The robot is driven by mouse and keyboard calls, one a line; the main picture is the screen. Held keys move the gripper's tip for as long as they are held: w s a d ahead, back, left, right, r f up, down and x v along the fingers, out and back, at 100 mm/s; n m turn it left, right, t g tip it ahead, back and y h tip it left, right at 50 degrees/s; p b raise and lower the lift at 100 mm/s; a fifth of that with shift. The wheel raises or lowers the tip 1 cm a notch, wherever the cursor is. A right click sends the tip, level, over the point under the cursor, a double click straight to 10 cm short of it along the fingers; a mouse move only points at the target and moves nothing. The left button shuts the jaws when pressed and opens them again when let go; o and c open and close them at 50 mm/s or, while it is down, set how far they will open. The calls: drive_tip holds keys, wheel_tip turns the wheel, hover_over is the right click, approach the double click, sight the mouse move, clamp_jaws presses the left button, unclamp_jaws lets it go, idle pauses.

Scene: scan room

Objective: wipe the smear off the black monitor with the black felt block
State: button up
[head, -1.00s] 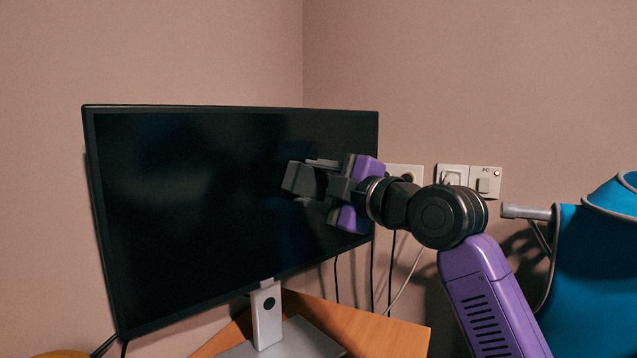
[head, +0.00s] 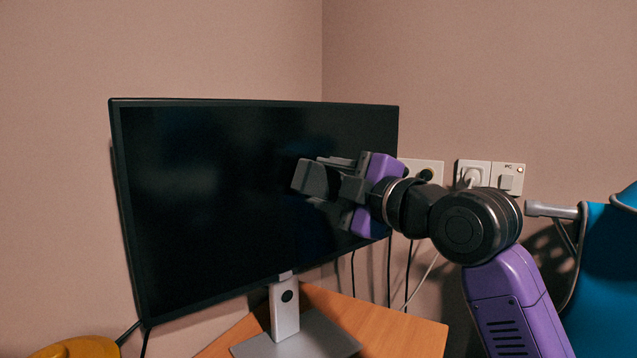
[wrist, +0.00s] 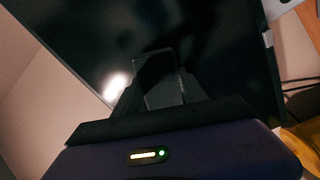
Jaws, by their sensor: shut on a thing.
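The black monitor (head: 210,200) stands on a silver stand at the centre of the head view. My gripper (head: 338,184) is in front of the right half of its screen, shut on the black felt block (head: 312,178). The block also shows between the fingers in the wrist view (wrist: 157,75), against the dark screen. I cannot tell whether it touches the screen. No smear is clear in the head view. A bright pale patch (wrist: 115,87) shows left of the block in the wrist view; I cannot tell whether it is glare or smear.
The monitor's stand (head: 284,310) rests on a wooden desk (head: 400,325). Wall sockets (head: 472,175) with hanging cables are behind, to the right. A blue chair (head: 606,270) is at the far right. A yellow object (head: 80,348) is at the lower left.

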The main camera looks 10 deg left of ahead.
drive_tip(key=shift+v, duration=2.05)
drive_tip(key=shift+d, duration=0.15)
drive_tip(key=shift+b+v, duration=0.4)
drive_tip(key=shift+v, duration=1)
